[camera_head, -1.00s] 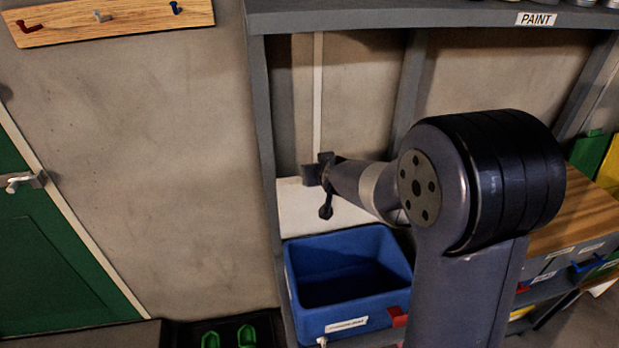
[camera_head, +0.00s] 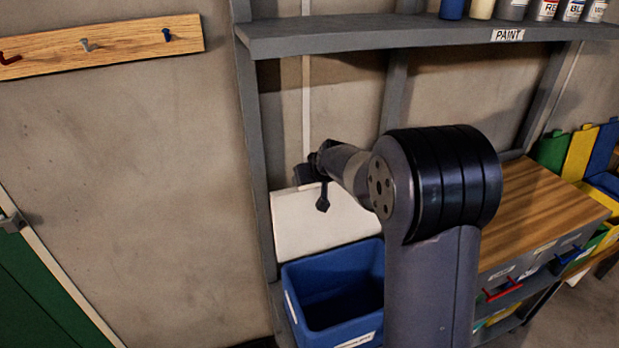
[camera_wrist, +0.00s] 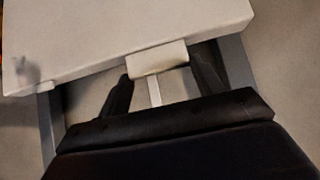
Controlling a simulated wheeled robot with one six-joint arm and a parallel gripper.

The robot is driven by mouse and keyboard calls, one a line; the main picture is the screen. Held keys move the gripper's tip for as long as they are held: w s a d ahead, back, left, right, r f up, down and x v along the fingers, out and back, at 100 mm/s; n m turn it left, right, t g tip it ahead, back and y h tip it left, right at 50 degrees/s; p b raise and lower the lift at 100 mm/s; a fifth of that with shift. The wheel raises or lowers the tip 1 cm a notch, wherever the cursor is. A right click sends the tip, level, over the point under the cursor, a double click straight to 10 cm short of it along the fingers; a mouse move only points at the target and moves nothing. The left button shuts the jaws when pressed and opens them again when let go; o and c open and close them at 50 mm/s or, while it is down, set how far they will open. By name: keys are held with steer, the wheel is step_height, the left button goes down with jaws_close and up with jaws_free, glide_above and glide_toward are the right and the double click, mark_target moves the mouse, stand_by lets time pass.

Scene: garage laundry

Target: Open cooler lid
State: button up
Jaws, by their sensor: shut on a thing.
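The cooler is a blue open-topped box (camera_head: 291,309) at the lower middle of the head view, its dark inside showing. Its white lid (camera_head: 310,232) stands raised, roughly upright, behind the box. My gripper (camera_head: 312,176) is at the lid's top edge. In the wrist view the white lid (camera_wrist: 120,32) fills the top, with a small pale tab (camera_wrist: 157,60) on its edge. My gripper (camera_wrist: 160,78) has one dark finger on each side of this tab and is shut on it. My arm hides the cooler's right side.
The cooler sits within a grey shelf frame (camera_head: 254,150), under a shelf labelled PAINT (camera_head: 507,35) holding bottles. A wooden-topped drawer unit (camera_head: 545,205) stands to the right. A hook rail (camera_head: 120,43) hangs on the left wall, above a green door (camera_head: 35,290).

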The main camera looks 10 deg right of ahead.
steer(key=o, duration=1.1)
steer(key=shift+r, duration=0.3)
steer(key=o, duration=0.3)
steer(key=shift+f, duration=0.15)
steer(key=shift+s, duration=0.1)
steer(key=b+v, duration=0.2)
steer(key=v, duration=0.8)
steer(key=shift+s+r, duration=0.25)
steer(key=shift+r, duration=0.05)
steer(key=shift+c, duration=0.5)
